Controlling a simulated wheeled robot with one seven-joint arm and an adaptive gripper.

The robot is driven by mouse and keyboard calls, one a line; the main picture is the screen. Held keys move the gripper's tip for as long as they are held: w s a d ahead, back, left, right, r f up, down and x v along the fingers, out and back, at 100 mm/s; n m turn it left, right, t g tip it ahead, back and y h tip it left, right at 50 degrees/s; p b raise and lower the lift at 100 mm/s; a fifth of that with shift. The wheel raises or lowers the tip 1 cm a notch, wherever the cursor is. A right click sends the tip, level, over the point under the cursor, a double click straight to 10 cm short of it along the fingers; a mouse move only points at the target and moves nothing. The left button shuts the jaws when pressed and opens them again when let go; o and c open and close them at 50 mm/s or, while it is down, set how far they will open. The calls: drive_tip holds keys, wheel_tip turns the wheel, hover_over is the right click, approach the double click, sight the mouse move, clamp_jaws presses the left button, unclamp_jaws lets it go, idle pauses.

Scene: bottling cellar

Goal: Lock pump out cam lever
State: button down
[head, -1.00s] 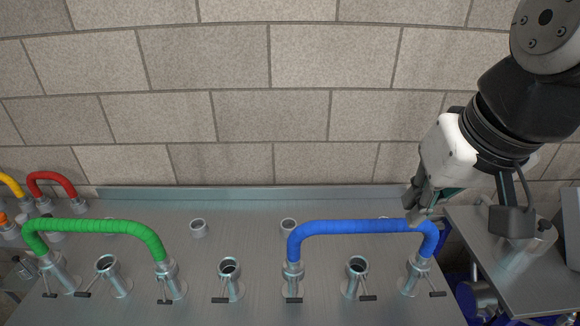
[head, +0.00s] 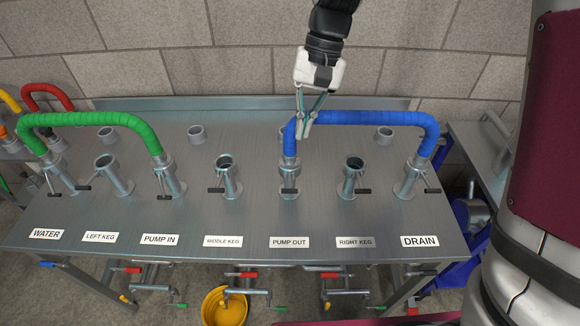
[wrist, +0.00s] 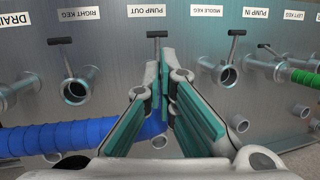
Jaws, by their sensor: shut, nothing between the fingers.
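The pump out port (head: 289,172) stands upright above its PUMP OUT label (head: 290,242). Its cam lever (head: 289,190) has a black handle low on the front of the port; the handle also shows in the wrist view (wrist: 157,34) near the label. The left end of the blue hose (head: 345,117) sits on this port, and its right end is on the DRAIN port (head: 412,175). My gripper (head: 304,130) is shut and empty, pointing down by the hose's left bend, above the lever. In the wrist view its teal-padded fingers (wrist: 165,60) hide most of the port.
The open right keg port (head: 353,170) and middle keg port (head: 227,170) stand either side, each with a lever. A green hose (head: 90,118) is on the left. A wall is behind the table (head: 200,220); a yellow bucket (head: 225,306) is below.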

sight(290, 187)
drive_tip(key=p+x, duration=0.1)
drive_tip(key=x, duration=1.2)
drive_tip(key=shift+s+f, duration=0.15)
drive_tip(key=shift+f, duration=0.2)
drive_tip(key=shift+f, duration=0.1)
